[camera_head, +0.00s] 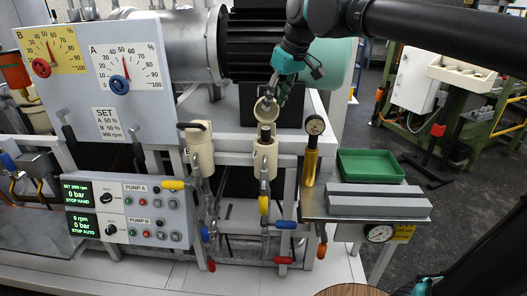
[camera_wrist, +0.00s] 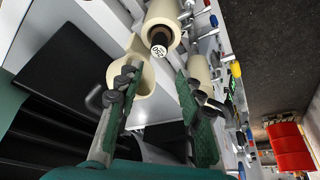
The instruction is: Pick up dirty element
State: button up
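A dark element (camera_wrist: 159,36) with a white round label (camera_wrist: 158,51) shows in the open mouth of a cream housing (camera_wrist: 164,18) in the wrist view. In the head view the right cream housing (camera_head: 264,160) is open, with the dark element's top (camera_head: 265,131) at its mouth. A cream cap (camera_wrist: 146,84) stands open beside the housing; in the head view the cap (camera_head: 267,110) is above it. My gripper (camera_head: 271,97) is just over the cap and housing. Its fingers (camera_wrist: 157,75) are spread; the left one overlaps the cap, and I cannot tell whether they touch.
The left cream housing (camera_head: 201,152) is closed with a black handle. A brass gauge post (camera_head: 312,155), a green tray (camera_head: 368,166) and grey blocks (camera_head: 378,201) are to the right. A gauge panel (camera_head: 98,75) stands left, above the pump control box (camera_head: 130,208).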

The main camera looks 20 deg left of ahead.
aim_at(266, 128)
jog(key=x, duration=1.1)
jog(key=shift+w+d+f, duration=0.1)
jog(key=shift+w+f, duration=0.05)
jog(key=shift+f, duration=0.25)
grip_shut()
